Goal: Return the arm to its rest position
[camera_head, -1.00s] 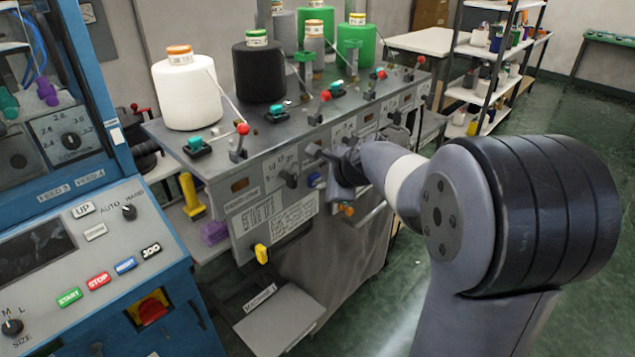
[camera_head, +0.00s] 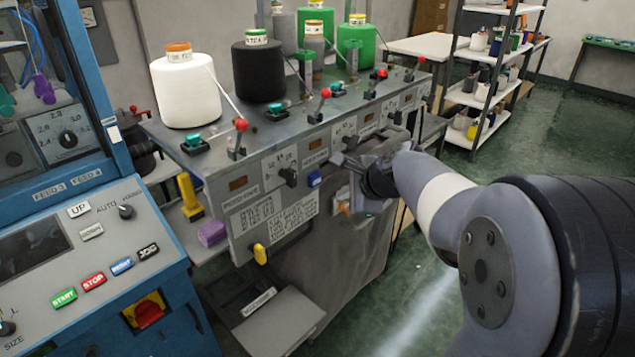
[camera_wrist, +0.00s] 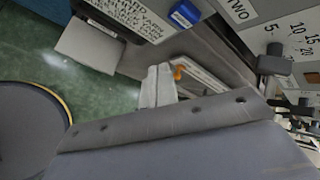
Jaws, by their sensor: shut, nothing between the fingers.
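My gripper shows in the wrist view (camera_wrist: 158,86) with its two pale fingers together and nothing between them. In the head view, my arm reaches in from the lower right. Its wrist end is in front of the right part of the grey machine's front panel (camera_head: 245,228). The gripper's fingertips are hard to make out there against the grey panel. I cannot tell from these views how wide the gap to the panel is.
A white cone (camera_head: 187,92), a black cone (camera_head: 259,72) and green cones (camera_head: 356,45) stand on the machine top. Knobs and a blue button (camera_head: 314,178) stick out of its front. A blue control cabinet (camera_head: 165,330) is at left. Green floor is open at right.

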